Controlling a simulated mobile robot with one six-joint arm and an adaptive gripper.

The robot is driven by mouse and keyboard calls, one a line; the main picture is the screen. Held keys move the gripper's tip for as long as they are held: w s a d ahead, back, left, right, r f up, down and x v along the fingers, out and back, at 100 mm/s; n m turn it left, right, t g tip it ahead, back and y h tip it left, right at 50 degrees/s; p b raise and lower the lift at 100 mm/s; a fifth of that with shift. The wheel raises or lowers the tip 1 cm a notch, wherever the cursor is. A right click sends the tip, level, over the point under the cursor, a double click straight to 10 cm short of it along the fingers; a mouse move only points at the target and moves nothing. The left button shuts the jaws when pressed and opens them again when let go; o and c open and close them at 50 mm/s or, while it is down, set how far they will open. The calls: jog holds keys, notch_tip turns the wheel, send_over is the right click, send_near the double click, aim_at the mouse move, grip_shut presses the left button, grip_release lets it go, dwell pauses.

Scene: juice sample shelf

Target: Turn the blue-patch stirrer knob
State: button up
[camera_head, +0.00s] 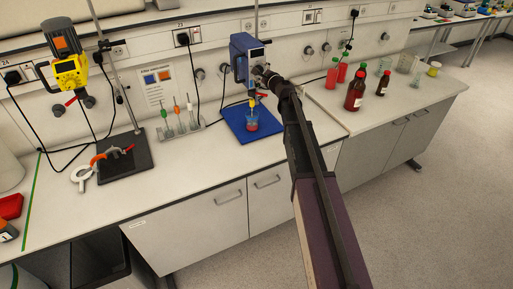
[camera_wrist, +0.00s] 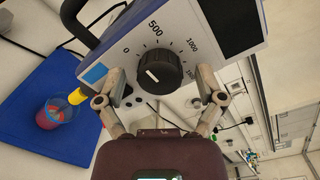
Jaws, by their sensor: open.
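The blue stirrer (camera_head: 240,52) stands against the back wall above a blue base plate (camera_head: 237,122). In the wrist view its panel bears a blue patch (camera_wrist: 95,73) and a black round knob (camera_wrist: 153,70) with a dial marked 0, 500 and 1000. A short white line on the knob slants from upper left to lower right. My gripper (camera_wrist: 162,80) is open, with one finger on either side of the knob and visible gaps to it. In the head view my gripper (camera_head: 262,76) is at the stirrer's front, and the knob is hidden.
A cup with red liquid (camera_head: 252,124) stands on the base plate beneath the stirrer. A yellow stirrer (camera_head: 70,74) on a stand is at the left. Brown bottles (camera_head: 354,92) stand at the right. A rack with upright tools (camera_head: 180,127) is left of the plate.

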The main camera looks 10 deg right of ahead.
jog(key=m, duration=0.4)
jog(key=v, duration=1.4)
jog(key=s+a+f+n+g+y+b, duration=0.1)
jog(key=s+a+f+n+g+b, duration=0.3)
jog(key=f, duration=0.5)
jog(key=s+a+f+n+g+y+b, duration=0.1)
jog(key=s+a+f+n+g+b, duration=0.3)
jog(key=s+a+f+n, duration=0.2)
jog(key=shift+s+f+n+g, duration=0.4)
jog(key=shift+s+f+n, duration=0.85)
jog(key=shift+f+n, duration=0.7)
jog(key=shift+r, duration=0.1)
